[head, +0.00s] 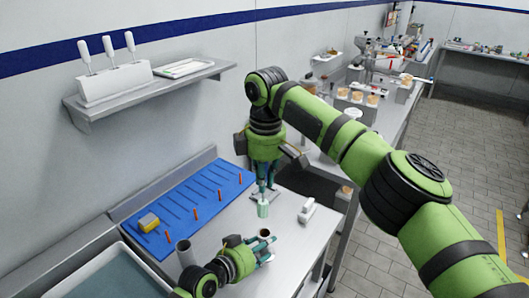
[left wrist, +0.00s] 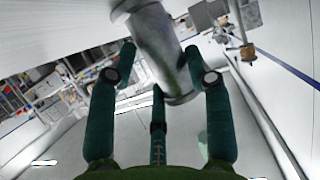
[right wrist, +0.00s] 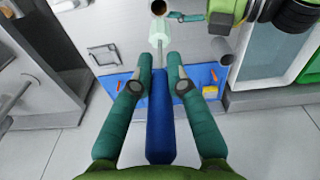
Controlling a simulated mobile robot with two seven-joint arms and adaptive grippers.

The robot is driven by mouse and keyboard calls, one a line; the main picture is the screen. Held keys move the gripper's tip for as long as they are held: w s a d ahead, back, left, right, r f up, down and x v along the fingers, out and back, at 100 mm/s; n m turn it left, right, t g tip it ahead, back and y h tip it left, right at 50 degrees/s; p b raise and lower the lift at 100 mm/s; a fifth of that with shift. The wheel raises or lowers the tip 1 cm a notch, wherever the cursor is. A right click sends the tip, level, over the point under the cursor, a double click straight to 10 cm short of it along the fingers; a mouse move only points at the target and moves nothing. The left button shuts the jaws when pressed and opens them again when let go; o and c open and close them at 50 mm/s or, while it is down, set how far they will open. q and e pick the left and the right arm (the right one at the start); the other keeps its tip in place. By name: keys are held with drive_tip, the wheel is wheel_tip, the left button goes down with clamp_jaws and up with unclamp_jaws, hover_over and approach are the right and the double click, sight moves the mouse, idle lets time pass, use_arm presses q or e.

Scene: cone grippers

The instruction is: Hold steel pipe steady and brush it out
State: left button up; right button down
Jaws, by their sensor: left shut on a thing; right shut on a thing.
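My left gripper (head: 262,250) is shut on a steel pipe (head: 265,233), whose dark open mouth faces up. The pipe fills the top middle of the left wrist view (left wrist: 155,45), between the teal fingers. My right gripper (head: 265,183) is shut on a brush, above and behind the pipe. Its pale green head (head: 263,209) points down. In the right wrist view the brush's blue handle (right wrist: 160,120) lies between the fingers, and the pipe mouth (right wrist: 160,8) shows beyond the head. The brush head and pipe mouth look apart. The pipe's lower part is hidden in the head view.
A blue mat (head: 200,190) with several orange pegs and a yellow block (head: 149,222) lies along the wall. A grey cylinder (head: 184,252) stands beside a basin (head: 85,280). A white block-like item (head: 307,210) sits at right. A shelf (head: 150,95) hangs above.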

sight(265, 202)
drive_tip(key=shift+d+f, duration=0.15)
drive_tip(key=shift+f, duration=3.95)
drive_tip(key=shift+f, duration=0.15)
drive_tip(key=shift+f, duration=2.4)
drive_tip(key=shift+r, duration=2.5)
